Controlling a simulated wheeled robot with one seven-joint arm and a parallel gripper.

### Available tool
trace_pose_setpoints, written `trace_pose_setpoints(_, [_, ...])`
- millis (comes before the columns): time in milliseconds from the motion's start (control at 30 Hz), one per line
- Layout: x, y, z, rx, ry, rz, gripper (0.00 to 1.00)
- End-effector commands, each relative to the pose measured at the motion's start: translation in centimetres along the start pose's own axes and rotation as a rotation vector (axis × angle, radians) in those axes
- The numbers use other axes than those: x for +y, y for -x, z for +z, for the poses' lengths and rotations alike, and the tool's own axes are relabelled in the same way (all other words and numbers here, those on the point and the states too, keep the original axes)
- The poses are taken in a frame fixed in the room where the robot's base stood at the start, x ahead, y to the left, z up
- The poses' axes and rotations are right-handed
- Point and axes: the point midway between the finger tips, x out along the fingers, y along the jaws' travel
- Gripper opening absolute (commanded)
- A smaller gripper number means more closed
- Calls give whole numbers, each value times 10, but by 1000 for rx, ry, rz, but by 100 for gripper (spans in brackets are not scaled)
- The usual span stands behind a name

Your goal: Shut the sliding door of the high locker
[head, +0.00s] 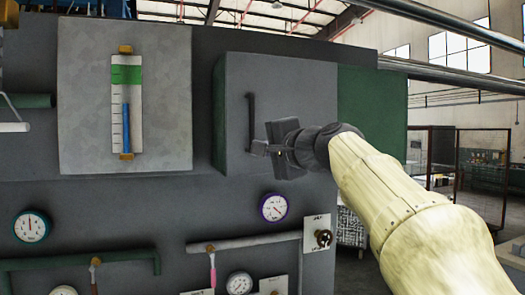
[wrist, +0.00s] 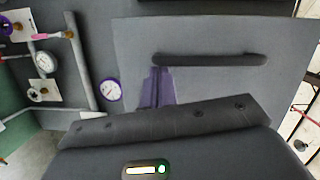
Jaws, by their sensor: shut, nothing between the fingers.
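The high locker's grey door (head: 300,95) is a flat panel in the upper middle of the head view. A dark upright bar handle (head: 251,112) is near its left edge. In the wrist view the handle (wrist: 225,60) lies across the picture on the grey door (wrist: 280,40). My gripper (head: 258,148) is shut and empty, with its tips at the handle's lower end. In the wrist view my gripper's fingers (wrist: 157,75) reach up to the handle's left end. I cannot tell whether they touch it.
A green panel (head: 372,110) adjoins the door on its right. A level gauge (head: 126,105) is on a plate to the left. Dials, pipes and a purple-rimmed gauge (head: 273,207) are below. Open hall space lies to the right.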

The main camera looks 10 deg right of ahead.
Motion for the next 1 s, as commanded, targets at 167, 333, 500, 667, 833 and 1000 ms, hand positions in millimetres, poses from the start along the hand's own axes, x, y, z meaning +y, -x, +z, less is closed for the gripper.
trace_pose_setpoints(167, [-1,0,3,-4,0,0,0])
trace_pose_setpoints(333, [-1,-1,4,-7,0,0,0])
trace_pose_setpoints(500, [0,0,1,-9,-1,0,0])
trace_pose_setpoints(667, [0,3,-14,-7,-2,-1,0])
trace_pose_setpoints(833, [2,15,-38,-4,0,-3,0])
trace_pose_setpoints(1000, [3,51,-36,-3,2,-4,0])
